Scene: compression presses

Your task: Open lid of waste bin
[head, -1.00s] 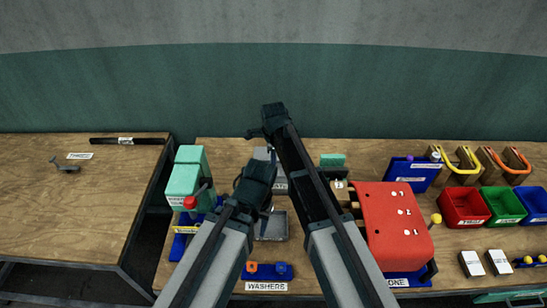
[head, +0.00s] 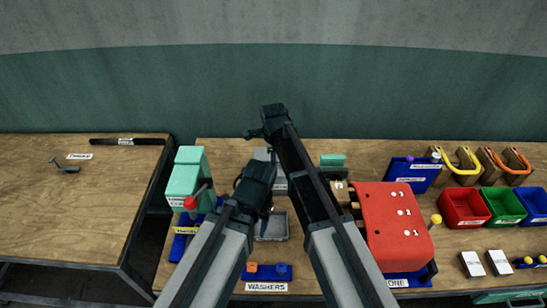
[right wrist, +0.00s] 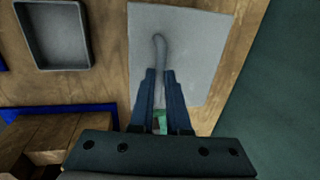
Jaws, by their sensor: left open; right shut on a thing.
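In the right wrist view the waste bin's flat grey lid (right wrist: 195,50) lies under my right gripper (right wrist: 159,80). Its fingers are shut on the thin grey lid handle (right wrist: 158,48). In the head view a small grey part, which looks like the bin (head: 262,153), shows behind my arms; most of it is hidden. My right gripper (head: 270,142) reaches over it there, its fingertips hard to make out. My left gripper (head: 267,208) is open, lower in the picture, near a grey tray (head: 275,228). I cannot tell whether the lid is raised.
A green press (head: 183,180) with a red knob stands left of my arms. A red press (head: 395,215) stands to the right. Red, green and blue bins (head: 465,222) stand far right. The left table (head: 70,205) is mostly clear.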

